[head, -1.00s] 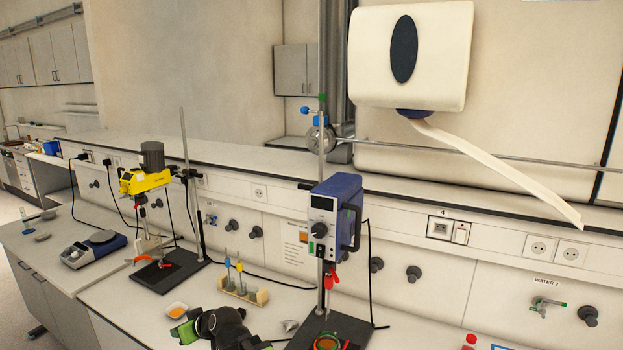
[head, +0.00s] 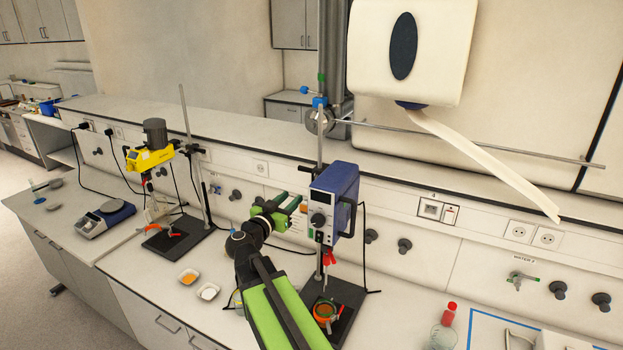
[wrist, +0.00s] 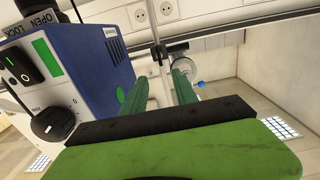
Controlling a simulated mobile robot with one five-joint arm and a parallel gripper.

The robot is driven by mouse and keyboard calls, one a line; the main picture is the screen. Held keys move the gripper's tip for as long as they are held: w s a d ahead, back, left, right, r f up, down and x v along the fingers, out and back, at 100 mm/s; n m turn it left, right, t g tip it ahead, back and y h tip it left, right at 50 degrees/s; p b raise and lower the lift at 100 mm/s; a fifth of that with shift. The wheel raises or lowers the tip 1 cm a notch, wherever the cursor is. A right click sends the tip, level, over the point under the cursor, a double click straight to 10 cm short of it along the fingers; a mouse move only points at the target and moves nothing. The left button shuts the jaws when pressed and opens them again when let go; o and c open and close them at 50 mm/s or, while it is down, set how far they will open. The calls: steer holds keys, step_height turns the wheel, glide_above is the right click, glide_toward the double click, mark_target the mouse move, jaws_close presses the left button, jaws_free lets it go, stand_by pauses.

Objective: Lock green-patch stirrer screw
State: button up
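The blue stirrer (head: 335,200) hangs on its stand rod (head: 319,140) in the head view. In the wrist view its blue housing (wrist: 97,60) fills the left side, with a green patch (wrist: 55,69), a dark knob (wrist: 52,124) and a switch. An OPEN/LOCK label (wrist: 40,23) sits at the top left beside a dark part cut off by the edge. I cannot tell for sure which part is the screw. My gripper (head: 284,205) is just left of the stirrer. In the wrist view its two green fingers (wrist: 162,88) are apart, with nothing between them.
A yellow stirrer (head: 150,158) on another stand is at the left. A scale (head: 105,216), small dishes (head: 188,276) and a red-capped bottle (head: 449,313) are on the bench. A paper dispenser (head: 412,50) hangs above, its paper strip trailing right.

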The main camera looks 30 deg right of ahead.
steer(key=x, duration=1.4)
steer(key=shift+w+d, duration=0.15)
steer(key=shift+d, duration=0.05)
steer(key=shift+c, duration=0.3)
jaws_close()
steer(key=shift+d, duration=0.1)
